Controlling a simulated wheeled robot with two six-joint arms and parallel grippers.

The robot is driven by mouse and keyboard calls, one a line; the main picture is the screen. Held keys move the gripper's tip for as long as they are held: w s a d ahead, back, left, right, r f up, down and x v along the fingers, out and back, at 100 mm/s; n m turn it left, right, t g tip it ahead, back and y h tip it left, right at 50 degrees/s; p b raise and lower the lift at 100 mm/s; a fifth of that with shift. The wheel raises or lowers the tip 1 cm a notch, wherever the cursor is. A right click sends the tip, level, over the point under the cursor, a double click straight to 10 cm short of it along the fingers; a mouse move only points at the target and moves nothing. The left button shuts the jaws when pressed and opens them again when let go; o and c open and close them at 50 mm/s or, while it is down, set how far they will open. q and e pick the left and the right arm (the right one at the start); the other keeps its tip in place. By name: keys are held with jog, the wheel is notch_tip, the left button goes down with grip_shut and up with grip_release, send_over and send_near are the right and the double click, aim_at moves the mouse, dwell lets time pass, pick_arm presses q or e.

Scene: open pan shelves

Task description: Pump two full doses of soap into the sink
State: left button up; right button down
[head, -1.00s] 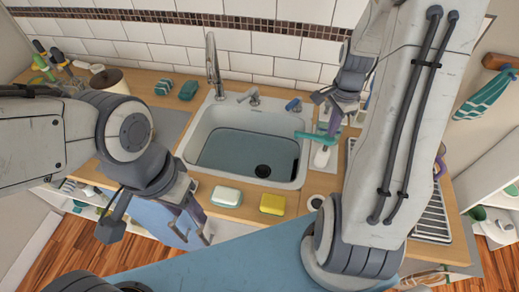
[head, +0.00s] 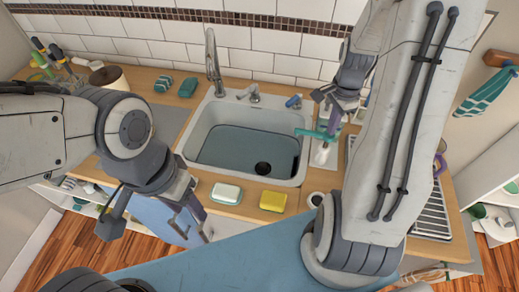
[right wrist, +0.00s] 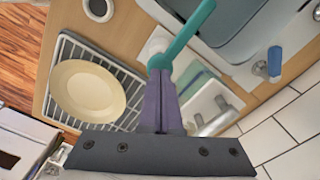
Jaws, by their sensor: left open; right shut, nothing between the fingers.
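The white soap bottle (head: 321,155) with a teal pump head (head: 306,132) stands on the counter at the sink's right. Its teal spout points left over the sink (head: 240,150), and the spout also shows in the right wrist view (right wrist: 192,32). My right gripper (head: 331,128) is shut and empty, its purple fingers at the pump head. In the right wrist view the fingertips (right wrist: 158,72) overlap the head's base; whether they press it I cannot tell. My left gripper (head: 194,230) is open and empty in front of the counter, left of the sponges.
A faucet (head: 213,62) and a handle (head: 251,92) stand behind the sink. A white-and-teal soap bar (head: 226,193) and yellow sponge (head: 272,200) lie on the front edge. A drying rack with a cream plate (right wrist: 88,88) is at the right.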

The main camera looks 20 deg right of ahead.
jog(key=shift+f+b, duration=0.8)
jog(key=shift+f, duration=0.5)
jog(key=shift+r, duration=0.1)
jog(key=shift+r+p, duration=1.6)
jog(key=shift+r, duration=0.1)
notch_tip(320, 180, up, 6)
jog(key=p, duration=0.5)
